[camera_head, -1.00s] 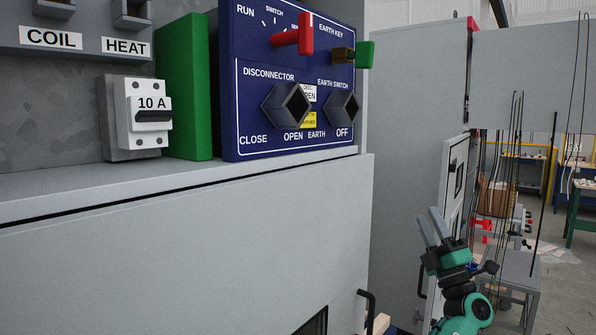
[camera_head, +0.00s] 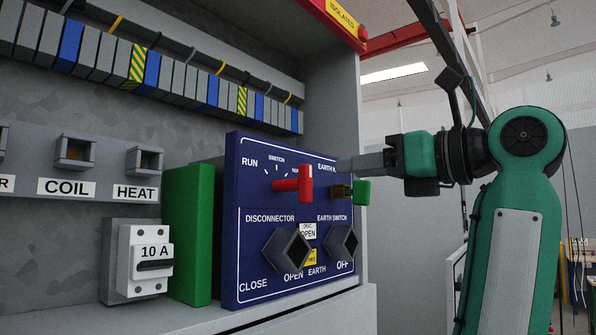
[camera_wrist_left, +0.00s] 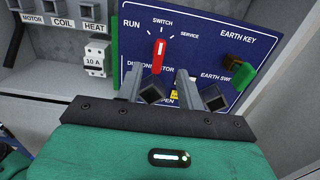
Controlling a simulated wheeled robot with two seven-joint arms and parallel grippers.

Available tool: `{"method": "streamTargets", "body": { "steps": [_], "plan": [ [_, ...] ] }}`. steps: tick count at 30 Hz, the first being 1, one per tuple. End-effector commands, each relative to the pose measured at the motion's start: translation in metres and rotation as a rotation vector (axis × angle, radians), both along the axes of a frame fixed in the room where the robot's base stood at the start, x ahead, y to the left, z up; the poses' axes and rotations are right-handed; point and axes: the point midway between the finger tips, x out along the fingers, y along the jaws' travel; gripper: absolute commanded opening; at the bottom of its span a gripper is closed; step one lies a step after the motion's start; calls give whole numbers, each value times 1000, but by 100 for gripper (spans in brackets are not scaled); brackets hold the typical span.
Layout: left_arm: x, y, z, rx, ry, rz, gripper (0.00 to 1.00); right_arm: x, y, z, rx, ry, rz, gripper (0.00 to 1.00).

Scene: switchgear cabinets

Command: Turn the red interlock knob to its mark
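The red interlock knob (camera_head: 293,184) sticks out from the blue panel (camera_head: 245,250), under an arc of marks lettered RUN, SWITCH and SERVICE. In the left wrist view the red knob (camera_wrist_left: 159,55) stands upright below the word SWITCH, its white line pointing up. My left gripper (camera_head: 345,163) is in front of the panel, its fingers pointing left, to the right of the knob in the head view. In the left wrist view its two fingers (camera_wrist_left: 159,80) are apart and empty, with the knob framed between and beyond the tips. No contact shows. My right gripper is not in view.
Below the knob are two dark square sockets, the disconnector (camera_head: 287,249) and earth switch (camera_head: 341,243). A green-tabbed earth key (camera_head: 361,191) projects at the right. A green block (camera_head: 188,235) and a 10 A breaker (camera_head: 145,262) stand left. The cabinet side wall (camera_head: 347,90) is close by.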

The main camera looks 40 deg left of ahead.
Motion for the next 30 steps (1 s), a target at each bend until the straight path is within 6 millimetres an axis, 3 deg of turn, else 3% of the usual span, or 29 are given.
{"method": "streamTargets", "body": {
  "steps": [9, 15, 21, 30],
  "plan": [
    [5, 68, 4, 2, 0, 7, 38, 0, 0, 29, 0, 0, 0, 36],
    [8, 102, 3, 3, 3, 6, 38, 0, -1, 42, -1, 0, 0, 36],
    [9, 119, 1, 3, 2, 4, 38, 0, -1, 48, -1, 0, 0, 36],
    [10, 121, 0, 3, 2, 3, 38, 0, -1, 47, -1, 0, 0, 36]
  ]
}}
